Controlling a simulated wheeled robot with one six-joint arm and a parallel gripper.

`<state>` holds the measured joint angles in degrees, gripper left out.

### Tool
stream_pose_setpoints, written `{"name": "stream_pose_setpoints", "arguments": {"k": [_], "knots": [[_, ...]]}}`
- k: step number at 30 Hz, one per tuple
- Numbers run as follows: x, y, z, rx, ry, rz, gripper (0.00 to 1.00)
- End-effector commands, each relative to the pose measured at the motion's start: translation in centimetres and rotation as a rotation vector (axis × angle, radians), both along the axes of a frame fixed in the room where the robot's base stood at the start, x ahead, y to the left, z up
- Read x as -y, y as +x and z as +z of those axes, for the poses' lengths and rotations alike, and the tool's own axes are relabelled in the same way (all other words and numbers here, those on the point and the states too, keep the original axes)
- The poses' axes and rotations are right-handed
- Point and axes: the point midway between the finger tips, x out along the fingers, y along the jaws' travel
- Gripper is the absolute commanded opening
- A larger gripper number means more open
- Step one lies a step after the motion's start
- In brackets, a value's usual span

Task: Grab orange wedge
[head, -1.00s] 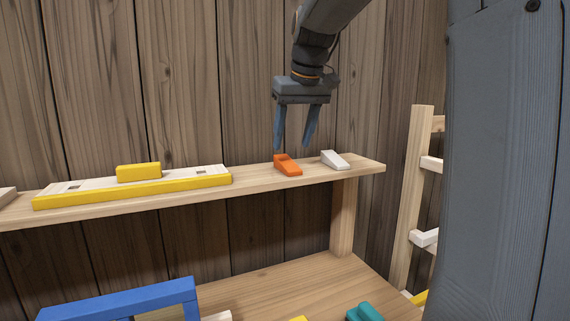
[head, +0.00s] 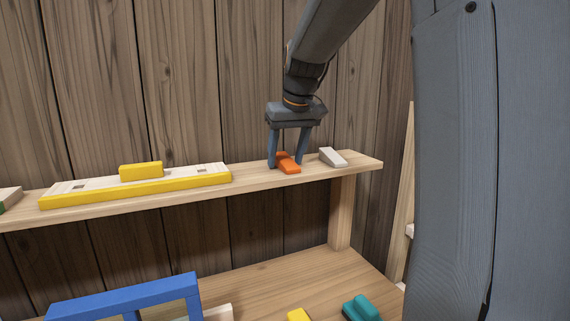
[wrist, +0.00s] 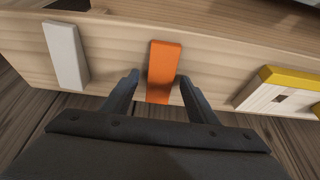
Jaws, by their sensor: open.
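The orange wedge (head: 288,163) lies on the upper wooden shelf, near its right end. My gripper (head: 286,165) is open and points down at the shelf, with one finger on each side of the wedge. In the wrist view the orange wedge (wrist: 163,70) shows between the two fingertips (wrist: 160,80), with a gap on both sides. The fingers do not appear closed on it.
A white wedge (head: 332,157) lies on the shelf just right of my gripper. A yellow and white board (head: 140,187) with a yellow block (head: 141,171) on it lies to the left. Blue, yellow and teal pieces (head: 360,308) are on the lower surface.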

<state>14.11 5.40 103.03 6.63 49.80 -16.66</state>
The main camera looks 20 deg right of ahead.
Motion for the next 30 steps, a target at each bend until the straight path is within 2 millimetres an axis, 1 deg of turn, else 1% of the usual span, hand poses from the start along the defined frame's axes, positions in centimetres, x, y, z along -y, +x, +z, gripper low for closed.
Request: {"name": "stream_pose_setpoints", "arguments": {"k": [4,5,12,13,20,23,26,30], "knots": [[0.0,0.0,-0.2,-0.001,0.0,0.0,0.53],[0.0,0.0,-0.2,-0.001,0.0,0.0,0.51],[0.0,0.0,-0.2,-0.001,0.0,0.0,0.11],[0.0,0.0,-0.2,-0.001,0.0,0.0,0.09],[0.0,0.0,-0.1,0.0,0.0,0.0,0.09],[0.0,0.1,0.3,0.002,0.0,0.0,0.09],[0.0,0.1,1.2,0.003,0.0,0.0,0.09],[0.0,0.2,3.4,0.005,-0.001,0.0,0.09]]}}
